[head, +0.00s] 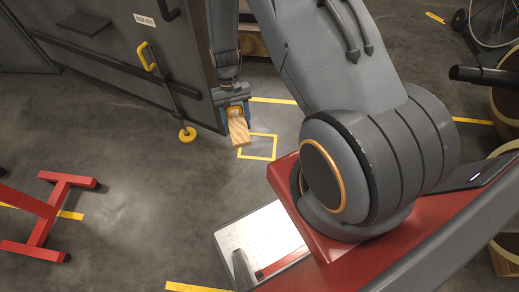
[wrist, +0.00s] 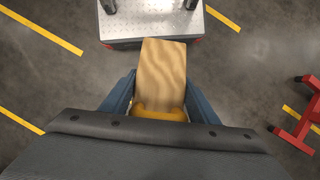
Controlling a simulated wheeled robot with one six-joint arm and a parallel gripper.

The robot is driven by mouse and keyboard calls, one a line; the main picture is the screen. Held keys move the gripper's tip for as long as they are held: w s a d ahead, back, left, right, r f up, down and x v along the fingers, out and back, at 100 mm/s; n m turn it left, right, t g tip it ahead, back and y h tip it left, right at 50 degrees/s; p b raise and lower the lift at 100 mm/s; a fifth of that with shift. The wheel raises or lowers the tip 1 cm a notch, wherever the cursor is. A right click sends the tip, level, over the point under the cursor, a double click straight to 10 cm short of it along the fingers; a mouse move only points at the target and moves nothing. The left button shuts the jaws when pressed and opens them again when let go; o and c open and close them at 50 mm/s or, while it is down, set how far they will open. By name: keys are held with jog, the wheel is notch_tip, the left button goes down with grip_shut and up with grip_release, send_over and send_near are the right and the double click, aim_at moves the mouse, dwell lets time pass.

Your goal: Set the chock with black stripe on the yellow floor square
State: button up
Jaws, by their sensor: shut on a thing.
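My gripper (head: 235,108) is shut on a wooden chock (head: 239,131) and holds it in front of the grey cabinet. In the wrist view the chock (wrist: 163,75) sticks out between the blue fingers, with a yellow part at its near end. I cannot make out a black stripe on it in either view. The yellow floor square (head: 257,159) is an outline on the dark floor. In the head view the chock overlaps the square's left side; its height above the floor is hard to tell. The square is not clearly visible in the wrist view.
A red stand (head: 46,212) is at the left. Floor around the square is clear.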

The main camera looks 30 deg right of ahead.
jog(key=w+d+f+m+t+y+b, duration=0.15)
jog(key=w+d+f+m+b, duration=0.55)
jog(key=f+b, duration=0.85)
jog(key=w+d+f+m+t+b, duration=0.3)
jog(key=w+d+f+m+b, duration=0.4)
jog(key=f+b, duration=0.9)
jog(key=w+d+f+m+t+y+b, duration=0.1)
jog(key=w+d+f+m+t+b, duration=0.2)
jog(key=w+d+f+m+b, duration=0.85)
jog(key=shift+s+a+f+n+g+b, duration=0.1)
jog(key=shift+s+a+f+n+b, duration=0.6)
jog(key=shift+f+b, duration=1.25)
jog(key=shift+s+a+f+n+g+b, duration=0.15)
jog(key=shift+s+a+f+n+b, duration=0.2)
jog(key=shift+s+a+f+b, duration=1.55)
jog(key=shift+s+a+f+n+g+b, duration=0.15)
jog(key=shift+f+n+b, duration=0.35)
jog(key=shift+f+b, duration=1.55)
jog(key=shift+f+p, duration=0.55)
jog(key=shift+f, duration=0.15)
jog(key=o, duration=1.1)
jog(key=shift+o, duration=0.9)
